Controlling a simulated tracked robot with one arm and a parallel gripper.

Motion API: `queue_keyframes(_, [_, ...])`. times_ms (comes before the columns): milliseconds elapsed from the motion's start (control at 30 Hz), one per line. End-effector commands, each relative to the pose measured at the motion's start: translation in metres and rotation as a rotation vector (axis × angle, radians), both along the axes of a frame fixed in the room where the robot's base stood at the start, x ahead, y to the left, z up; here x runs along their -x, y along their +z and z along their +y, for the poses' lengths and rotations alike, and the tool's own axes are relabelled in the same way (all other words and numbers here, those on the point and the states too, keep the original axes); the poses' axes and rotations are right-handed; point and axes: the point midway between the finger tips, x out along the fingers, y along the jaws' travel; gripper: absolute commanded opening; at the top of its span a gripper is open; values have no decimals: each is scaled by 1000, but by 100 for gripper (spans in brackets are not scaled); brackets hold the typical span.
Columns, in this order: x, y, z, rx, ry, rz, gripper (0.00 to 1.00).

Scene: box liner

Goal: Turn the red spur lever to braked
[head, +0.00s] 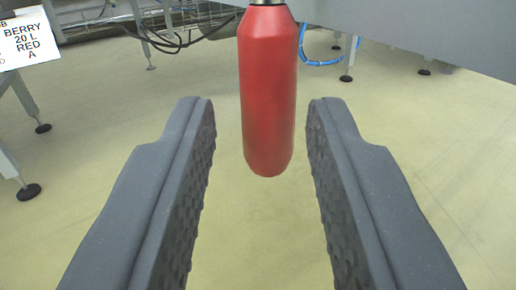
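The red lever handle (267,90) hangs straight down in the upper middle of the head view, from a metal stem at the top edge. What the stem joins is out of view. My gripper (259,110) is open, with one dark grey textured finger on each side of the handle's lower part. A gap shows between the handle and each finger, wider on the left. The fingers appear not to touch it. I cannot tell the exact depth between the fingertips and the handle.
A grey metal machine body (420,32) spans the upper right. Metal legs with black feet stand at left and behind. A white sign (28,41) reads "BERRY 20 L RED A". A blue hose (322,63) and dark cables hang behind. The beige floor (420,130) below is clear.

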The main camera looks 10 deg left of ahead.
Motion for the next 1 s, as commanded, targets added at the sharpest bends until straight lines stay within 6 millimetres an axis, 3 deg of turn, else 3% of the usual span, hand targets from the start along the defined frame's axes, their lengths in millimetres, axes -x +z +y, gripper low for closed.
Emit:
queue_keyframes(300, [65,-4,-15,-2,-5,3,29])
queue_keyframes(500, [96,-8,-19,-2,-2,5,29])
queue_keyframes(700, [109,-8,-21,-2,0,0,29])
queue_keyframes(1000, [110,-9,-20,-2,2,0,29])
